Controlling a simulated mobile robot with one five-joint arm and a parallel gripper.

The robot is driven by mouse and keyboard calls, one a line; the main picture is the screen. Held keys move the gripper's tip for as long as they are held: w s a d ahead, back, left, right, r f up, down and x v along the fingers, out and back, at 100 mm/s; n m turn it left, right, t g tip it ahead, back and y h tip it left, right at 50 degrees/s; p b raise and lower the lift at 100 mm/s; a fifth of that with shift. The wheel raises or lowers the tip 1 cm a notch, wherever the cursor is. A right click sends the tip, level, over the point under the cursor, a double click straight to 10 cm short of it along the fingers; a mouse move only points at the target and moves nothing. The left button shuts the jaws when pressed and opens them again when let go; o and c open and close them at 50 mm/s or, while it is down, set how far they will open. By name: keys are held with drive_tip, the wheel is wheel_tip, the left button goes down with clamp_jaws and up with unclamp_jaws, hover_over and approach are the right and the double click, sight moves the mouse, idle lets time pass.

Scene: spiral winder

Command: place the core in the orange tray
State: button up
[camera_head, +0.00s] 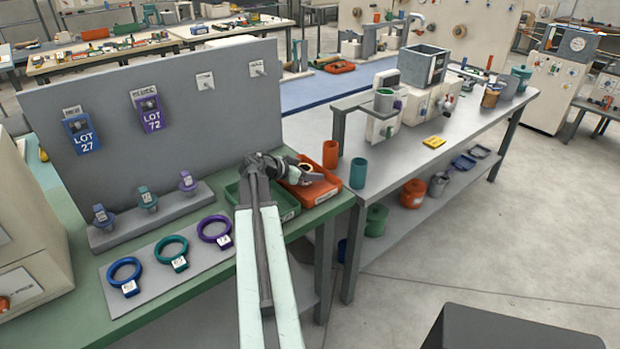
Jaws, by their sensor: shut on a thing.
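The orange tray (322,194) sits at the right end of the green bench, with a pale label on its front wall. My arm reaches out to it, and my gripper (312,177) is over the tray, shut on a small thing. A small brownish-orange and whitish piece, likely the core (305,167), shows at the gripper. My wrist and jaws hide part of it and part of the tray. I cannot tell whether the piece touches the tray floor.
A green tray (287,210) stands left of the orange one, partly behind my arm. An orange cylinder (330,154) and a teal cylinder (358,173) stand on the right bench. Blue, teal and purple rings (214,230) lie on a grey mat at left. A grey panel (205,125) rises behind.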

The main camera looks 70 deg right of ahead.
drive_tip(key=shift+f, duration=0.2)
drive_tip(key=o, duration=1.4)
drive_tip(key=shift+r, duration=0.1)
drive_tip(key=shift+c, duration=0.2)
drive_tip(key=shift+r, duration=0.1)
drive_tip(key=shift+w+a+r+p, duration=0.1)
drive_tip(key=shift+a+r+p, duration=0.1)
drive_tip(key=shift+r+p, duration=0.1)
drive_tip(key=p+v, duration=0.5)
drive_tip(key=v, duration=0.5)
drive_tip(key=shift+w+a+r, duration=0.15)
drive_tip(key=shift+a, duration=0.15)
drive_tip(key=shift+w+a, duration=0.25)
drive_tip(key=shift+a, duration=0.05)
